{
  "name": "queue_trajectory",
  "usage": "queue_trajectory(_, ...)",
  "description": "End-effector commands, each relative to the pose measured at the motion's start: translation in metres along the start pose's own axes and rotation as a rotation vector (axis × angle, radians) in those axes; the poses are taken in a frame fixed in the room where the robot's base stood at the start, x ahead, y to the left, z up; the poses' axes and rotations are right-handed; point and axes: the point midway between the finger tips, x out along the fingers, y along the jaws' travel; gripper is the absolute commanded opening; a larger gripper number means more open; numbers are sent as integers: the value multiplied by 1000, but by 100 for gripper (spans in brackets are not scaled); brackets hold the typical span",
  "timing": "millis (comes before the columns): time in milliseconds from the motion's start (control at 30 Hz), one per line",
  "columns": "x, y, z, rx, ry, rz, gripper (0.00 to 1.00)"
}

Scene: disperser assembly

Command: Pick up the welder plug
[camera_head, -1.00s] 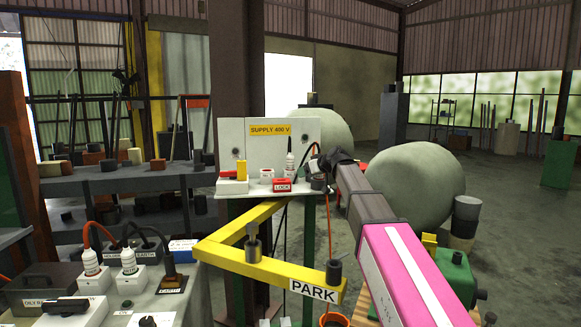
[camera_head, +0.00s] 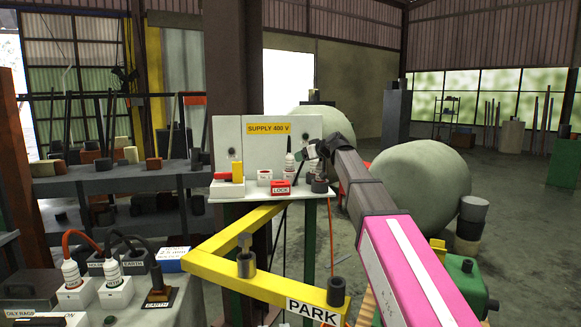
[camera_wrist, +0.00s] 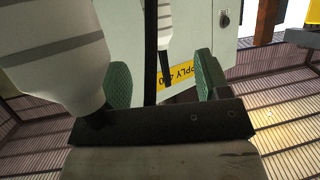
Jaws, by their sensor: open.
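A small white plug-like piece with a dark narrow tip (camera_head: 290,160) stands upright on the shelf under the SUPPLY 400 V panel; I cannot read a name on it. My gripper (camera_head: 313,150) is just to its right in the head view, partly dark against the panel. In the wrist view, my gripper (camera_wrist: 163,82) is open, with green pads apart. A white tapered piece with a dark tip (camera_wrist: 165,30) shows beyond the gap between the pads. A large white tapered body with grey bands (camera_wrist: 60,50) is close at upper left; I cannot tell whether it is the plug.
The shelf holds a red LOCK block (camera_head: 281,188) and a white block with a yellow part (camera_head: 236,178). A yellow PARK bar (camera_head: 225,270) stands in front. The left bench has other white plugs with orange (camera_head: 70,272) and black cables (camera_head: 112,270).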

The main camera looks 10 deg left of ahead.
Motion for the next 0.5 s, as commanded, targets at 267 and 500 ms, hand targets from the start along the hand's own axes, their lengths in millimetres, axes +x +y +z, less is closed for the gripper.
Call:
queue_trajectory(267, 23, 0, 0, 0, -2, -2, 69)
queue_trajectory(500, 54, 1, -1, 0, -1, -1, 69)
